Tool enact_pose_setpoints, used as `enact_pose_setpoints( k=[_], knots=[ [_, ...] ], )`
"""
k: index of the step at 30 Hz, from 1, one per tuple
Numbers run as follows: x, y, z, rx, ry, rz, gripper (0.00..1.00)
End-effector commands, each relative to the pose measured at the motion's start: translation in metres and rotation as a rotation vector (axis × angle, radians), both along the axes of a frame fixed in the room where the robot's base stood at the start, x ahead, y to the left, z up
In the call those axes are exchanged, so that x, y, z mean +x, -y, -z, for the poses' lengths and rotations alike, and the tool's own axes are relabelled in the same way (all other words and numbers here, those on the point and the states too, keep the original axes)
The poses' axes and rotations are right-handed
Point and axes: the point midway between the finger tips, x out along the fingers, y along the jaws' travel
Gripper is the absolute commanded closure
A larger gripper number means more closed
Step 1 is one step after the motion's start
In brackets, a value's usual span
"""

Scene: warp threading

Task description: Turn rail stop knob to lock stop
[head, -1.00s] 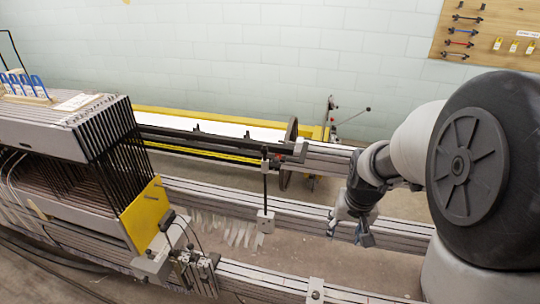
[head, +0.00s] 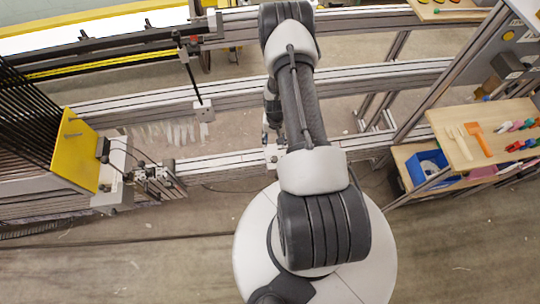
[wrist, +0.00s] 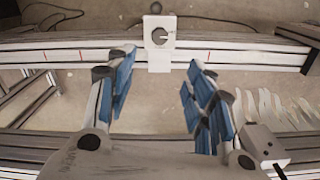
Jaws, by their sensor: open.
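The rail stop is a pale block (wrist: 160,57) sitting across the front rail in the wrist view. On its face is a round dark-rimmed knob (wrist: 160,36) with a small pale pointer towards the right. In the head view the stop (head: 273,155) shows small on the front rail, partly beside my arm. My gripper (wrist: 160,82) is open and empty, its blue-padded fingers spread on either side of the line to the stop. The stop is beyond the fingertips; I see no contact. In the head view my gripper (head: 272,138) is mostly hidden by my arm.
The front rail (head: 225,165) runs left to a clamp assembly (head: 155,180) and yellow plate (head: 75,150). A block with a black rod (head: 203,110) stands on the middle rail. A shelf with tools (head: 470,140) is at right. Floor in front is clear.

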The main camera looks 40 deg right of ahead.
Motion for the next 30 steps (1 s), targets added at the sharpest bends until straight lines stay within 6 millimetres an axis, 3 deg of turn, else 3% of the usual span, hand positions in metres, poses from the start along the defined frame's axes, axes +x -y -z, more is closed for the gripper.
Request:
enact_pose_setpoints(
  k=[19, 24, 30],
  knots=[
    [-0.001, -0.001, 0.133, 0.0, -0.001, -0.001, 0.52],
    [0.0, 0.0, 0.156, -0.001, -0.001, -0.001, 0.52],
    [0.0, 0.0, 0.166, -0.001, -0.001, -0.001, 0.52]
  ],
)
